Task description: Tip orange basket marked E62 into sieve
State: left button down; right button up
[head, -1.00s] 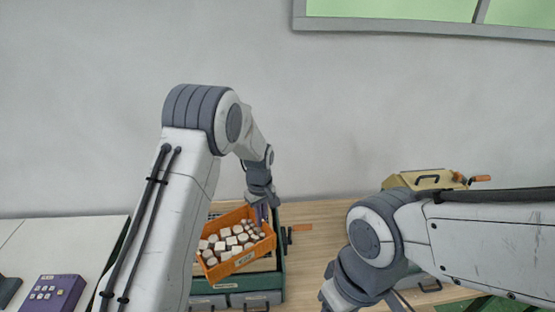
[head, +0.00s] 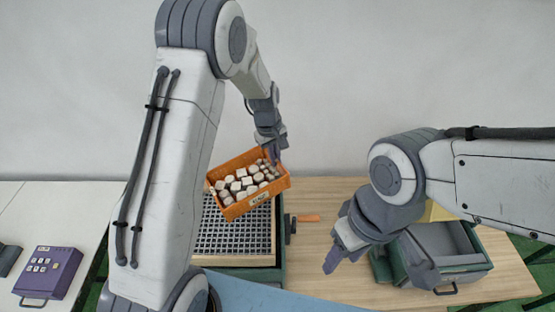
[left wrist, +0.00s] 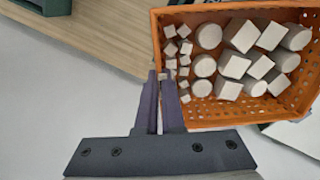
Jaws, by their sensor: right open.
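The orange basket (head: 248,185), with a white label on its front wall, is full of pale blocks and discs and hangs above the far end of the sieve. Its label is too small to read. My left gripper (head: 275,155) is shut on the basket's rim; the basket is slightly tilted, its blocks still inside. In the left wrist view, the fingers (left wrist: 163,90) pinch the wall of the basket (left wrist: 225,112). The sieve (head: 235,235), a dark grid in a wooden frame, lies on a green unit, partly hidden by my left arm. My right gripper (head: 378,268) is open and empty over the table.
An orange-handled crank (head: 305,218) sticks out from the green unit's right side. A green box with a grey open compartment (head: 445,245) stands at right, partly behind my right arm. A purple keypad box (head: 50,272) is at far left. Bare wood (head: 325,195) lies between.

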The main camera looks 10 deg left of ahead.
pick_arm(q)
jog(key=s+a+r+t+h+b, duration=0.9)
jog(key=s+a+b, duration=0.3)
jog(key=b, duration=1.4)
jog(key=shift+s+a+r+t+h, duration=0.2)
jog(key=shift+r+t+h, duration=0.2)
jog(key=shift+t+h, duration=0.45)
dwell(0.4)
dwell(2.6)
